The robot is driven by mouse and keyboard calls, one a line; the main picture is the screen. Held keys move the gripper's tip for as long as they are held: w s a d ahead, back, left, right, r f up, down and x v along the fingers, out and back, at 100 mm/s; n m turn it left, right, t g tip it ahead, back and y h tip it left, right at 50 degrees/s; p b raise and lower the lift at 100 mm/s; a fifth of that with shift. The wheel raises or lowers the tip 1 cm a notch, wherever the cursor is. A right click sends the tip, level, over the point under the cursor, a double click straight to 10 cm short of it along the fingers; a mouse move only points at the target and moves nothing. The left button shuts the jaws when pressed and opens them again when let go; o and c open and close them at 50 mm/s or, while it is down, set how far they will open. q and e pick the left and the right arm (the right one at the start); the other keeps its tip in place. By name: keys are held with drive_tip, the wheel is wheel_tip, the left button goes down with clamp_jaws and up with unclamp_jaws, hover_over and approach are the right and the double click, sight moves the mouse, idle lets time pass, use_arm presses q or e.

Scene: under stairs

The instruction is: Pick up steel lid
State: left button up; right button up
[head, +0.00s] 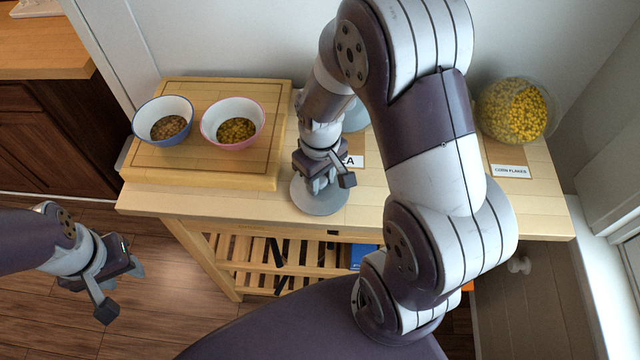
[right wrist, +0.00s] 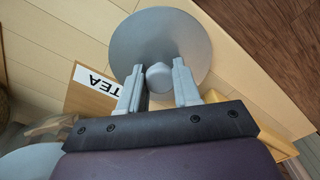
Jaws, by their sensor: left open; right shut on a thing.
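The steel lid (head: 318,203) is a grey disc near the front edge of the wooden table. In the right wrist view the round lid (right wrist: 165,35) shows with its small knob between the fingers. My right gripper (head: 318,183) is above the lid and shut on its knob; its fingers show in the right wrist view (right wrist: 159,85). Whether the lid touches the tabletop, I cannot tell. My left gripper (head: 122,290) is open and empty, out over the floor to the left of the table.
A wooden board (head: 200,168) with a blue-rimmed bowl (head: 148,108) and a pink-rimmed bowl (head: 250,108) lies left on the table (head: 410,205). A TEA card (right wrist: 92,92) lies beside the lid. A jar of corn flakes (head: 512,108) and its card (head: 510,171) are at right.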

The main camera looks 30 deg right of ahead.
drive_tip(key=shift+s+f, duration=0.1)
drive_tip(key=r, duration=0.4)
drive_tip(key=shift+w+d, duration=0.1)
drive_tip(key=shift+w, duration=0.1)
drive_tip(key=s+d+r+p, duration=0.1)
drive_tip(key=s+d+r, duration=0.2)
drive_tip(key=s+r, duration=0.4)
drive_tip(key=s, duration=0.4)
drive_tip(key=shift+d, duration=0.35)
